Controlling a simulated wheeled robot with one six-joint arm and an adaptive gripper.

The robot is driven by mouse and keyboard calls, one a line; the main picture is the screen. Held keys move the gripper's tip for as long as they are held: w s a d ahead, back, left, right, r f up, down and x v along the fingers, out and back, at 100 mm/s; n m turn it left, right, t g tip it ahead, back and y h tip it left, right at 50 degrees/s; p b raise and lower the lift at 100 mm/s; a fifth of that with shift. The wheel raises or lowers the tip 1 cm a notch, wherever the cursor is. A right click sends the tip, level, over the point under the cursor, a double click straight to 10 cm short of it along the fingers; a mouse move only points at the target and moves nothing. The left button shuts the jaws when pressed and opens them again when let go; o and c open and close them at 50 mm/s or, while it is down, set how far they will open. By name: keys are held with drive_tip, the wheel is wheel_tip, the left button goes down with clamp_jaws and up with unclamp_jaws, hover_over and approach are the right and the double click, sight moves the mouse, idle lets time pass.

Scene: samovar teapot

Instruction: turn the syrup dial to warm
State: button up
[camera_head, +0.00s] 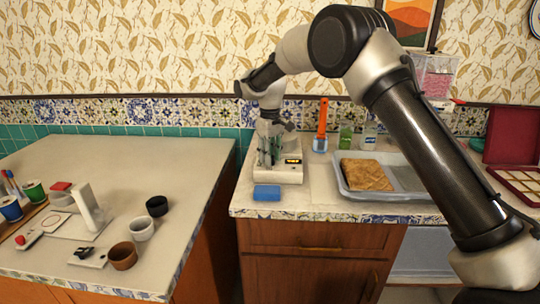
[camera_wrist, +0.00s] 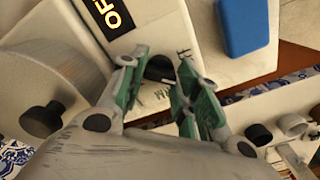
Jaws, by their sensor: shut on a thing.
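The syrup warmer (camera_head: 278,176) is a white unit on the right-hand counter with a small lit display (camera_head: 292,161). In the wrist view its display (camera_wrist: 112,14) reads "OF", with the rest cut off. The dark dial (camera_wrist: 160,68) sits on the white face below the display, with partly hidden letters beside it. My gripper (camera_wrist: 163,66) has its green-padded fingers on both sides of the dial and is shut on it. In the head view my gripper (camera_head: 268,150) reaches down in front of the warmer. The dial's pointer is hidden, so its setting cannot be read there.
A blue block (camera_head: 267,193) lies just in front of the warmer. A tray (camera_head: 400,181) with a brown slab stands to the right, bottles (camera_head: 345,136) behind. A metal vessel with a black knob (camera_wrist: 42,120) is close to my gripper. Cups (camera_head: 142,229) stand on the left counter.

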drive_tip(key=m, duration=0.4)
drive_tip(key=shift+m, duration=0.3)
drive_tip(key=m, duration=0.4)
drive_tip(key=shift+m, duration=0.4)
drive_tip(key=o, duration=1)
wheel_tip(320, 180, up, 12)
